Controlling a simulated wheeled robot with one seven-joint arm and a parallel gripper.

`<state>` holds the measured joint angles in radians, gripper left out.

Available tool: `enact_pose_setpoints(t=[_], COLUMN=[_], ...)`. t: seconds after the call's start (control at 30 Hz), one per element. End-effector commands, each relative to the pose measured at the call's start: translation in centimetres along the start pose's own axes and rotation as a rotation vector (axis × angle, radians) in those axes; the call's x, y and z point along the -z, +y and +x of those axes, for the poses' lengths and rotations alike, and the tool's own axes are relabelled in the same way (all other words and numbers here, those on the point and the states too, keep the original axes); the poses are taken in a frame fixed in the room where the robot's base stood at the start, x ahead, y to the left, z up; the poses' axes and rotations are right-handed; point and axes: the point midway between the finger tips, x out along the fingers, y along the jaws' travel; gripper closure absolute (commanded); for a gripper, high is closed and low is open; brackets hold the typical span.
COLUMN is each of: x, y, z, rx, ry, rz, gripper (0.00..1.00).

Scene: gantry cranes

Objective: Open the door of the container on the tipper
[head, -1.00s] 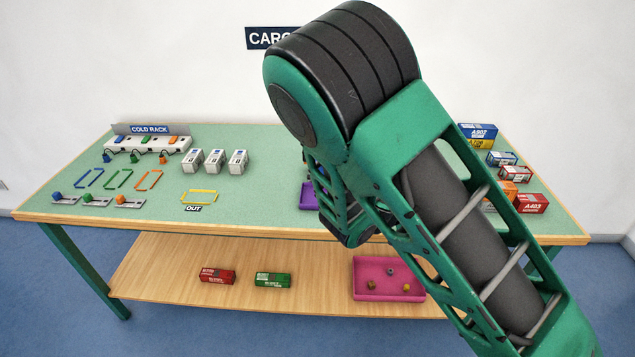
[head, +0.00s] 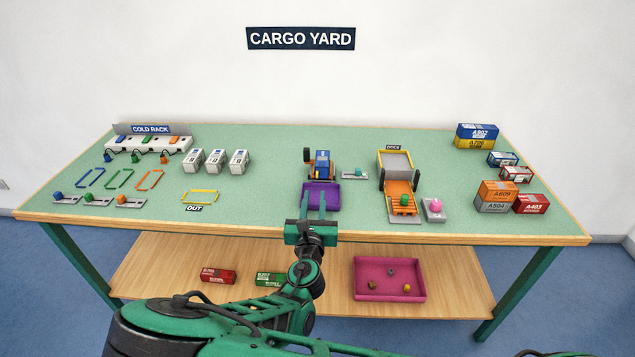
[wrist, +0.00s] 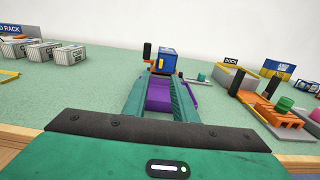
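The blue container (head: 321,162) sits on the tipper, whose black wheel (head: 307,155) and orange parts show beside it. In the wrist view the container (wrist: 163,60) is straight ahead, beyond my fingertips. Its near end faces me and looks shut, but door details are too small to tell. A purple tray (head: 331,198) lies at the near end of the tipper, below my fingers. My gripper (head: 312,202) is open and empty at the table's front edge. In the wrist view its two green fingers (wrist: 160,84) are apart, with purple showing between them.
The dock (head: 397,162) with an orange ramp stands to the right, beside a pink thing (head: 436,205) on a grey plate. White containers (head: 216,160) stand to the left. A pink tray (head: 389,290) lies on the lower shelf.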

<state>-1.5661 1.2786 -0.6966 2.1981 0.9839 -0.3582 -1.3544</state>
Motion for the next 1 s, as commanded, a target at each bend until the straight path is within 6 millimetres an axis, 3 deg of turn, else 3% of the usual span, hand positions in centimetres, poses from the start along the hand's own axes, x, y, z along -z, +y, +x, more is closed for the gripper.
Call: enact_pose_setpoints(t=[0.3,0.5,0.93,1.0], x=[0.0,-0.1,0.0,0.0], y=[-0.2,-0.2,-0.1,-0.1], z=[5.7,8.0,8.8,8.8], rx=[0.004,0.004,0.003,0.003], ry=[0.000,0.000,0.001,0.001], rz=[0.003,0.004,0.002,0.002], gripper=[0.75,0.75,0.75,0.92])
